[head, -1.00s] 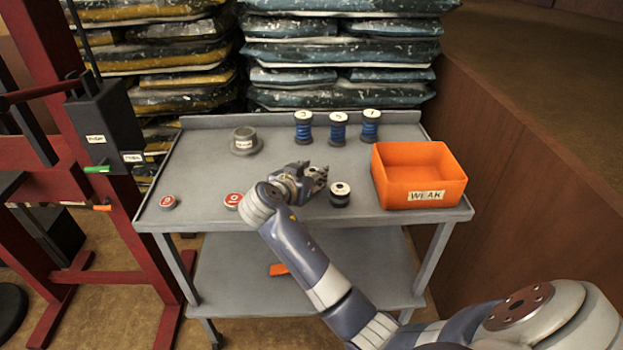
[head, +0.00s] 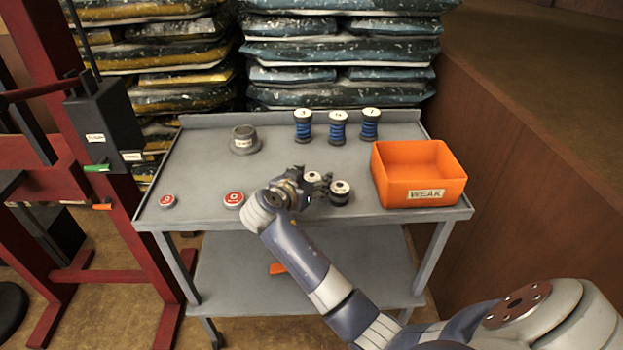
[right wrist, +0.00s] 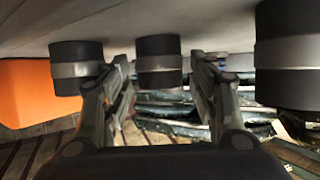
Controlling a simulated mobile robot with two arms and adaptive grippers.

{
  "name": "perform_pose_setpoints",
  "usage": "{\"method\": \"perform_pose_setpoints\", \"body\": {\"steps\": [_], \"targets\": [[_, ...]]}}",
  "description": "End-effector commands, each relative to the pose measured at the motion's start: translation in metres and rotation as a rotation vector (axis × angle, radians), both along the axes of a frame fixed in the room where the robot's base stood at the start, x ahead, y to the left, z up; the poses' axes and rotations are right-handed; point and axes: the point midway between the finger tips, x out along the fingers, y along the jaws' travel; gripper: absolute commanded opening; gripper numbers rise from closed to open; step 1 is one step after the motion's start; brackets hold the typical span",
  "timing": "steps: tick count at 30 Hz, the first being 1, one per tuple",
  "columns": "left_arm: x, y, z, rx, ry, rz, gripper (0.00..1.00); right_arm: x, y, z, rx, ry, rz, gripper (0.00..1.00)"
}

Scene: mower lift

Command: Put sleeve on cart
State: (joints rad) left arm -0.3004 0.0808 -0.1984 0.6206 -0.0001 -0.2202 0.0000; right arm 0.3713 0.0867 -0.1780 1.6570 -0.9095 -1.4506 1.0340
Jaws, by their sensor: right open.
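The grey cart (head: 200,185) stands ahead of me. A grey flanged ring (head: 244,142) with a small label sits on its top at the back left; it looks like a sleeve, but I cannot read the label. My right gripper (head: 314,188) is open, low over the front middle of the cart top. A dark spool-like piece with a white top (head: 312,177) is at its fingers. In the right wrist view a black cylinder with a grey band (right wrist: 159,60) shows between the open fingers of the gripper (right wrist: 160,82), not gripped. My left gripper is out of view.
Another white-topped dark piece (head: 340,193) stands just right of the gripper. An orange bin marked WEAK (head: 423,196) is at the right. Blue spools (head: 338,128) stand at the back. Red-topped discs (head: 168,201) lie front left. A red frame (head: 130,220) stands left.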

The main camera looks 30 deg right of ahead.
Motion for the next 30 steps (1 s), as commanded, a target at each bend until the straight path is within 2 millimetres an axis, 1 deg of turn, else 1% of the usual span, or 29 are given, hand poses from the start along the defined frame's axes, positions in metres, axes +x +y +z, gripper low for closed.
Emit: {"method": "perform_pose_setpoints", "body": {"steps": [1,5,12,18,24,30], "targets": [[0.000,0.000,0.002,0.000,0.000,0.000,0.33,0.000,0.001,0.004,0.000,-0.002,0.001,0.54],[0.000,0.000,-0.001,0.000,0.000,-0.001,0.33,-0.008,0.017,0.008,0.003,-0.003,0.003,0.54],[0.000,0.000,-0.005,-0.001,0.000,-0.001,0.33,-0.034,0.058,0.028,0.005,-0.004,0.003,0.54],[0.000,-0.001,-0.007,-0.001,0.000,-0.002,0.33,-0.050,0.084,0.041,0.002,-0.002,0.001,0.54],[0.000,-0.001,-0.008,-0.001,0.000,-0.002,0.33,-0.057,0.094,0.047,0.000,-0.001,0.000,0.54],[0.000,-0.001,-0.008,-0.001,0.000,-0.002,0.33,-0.057,0.095,0.048,0.000,-0.001,0.000,0.54]]}}
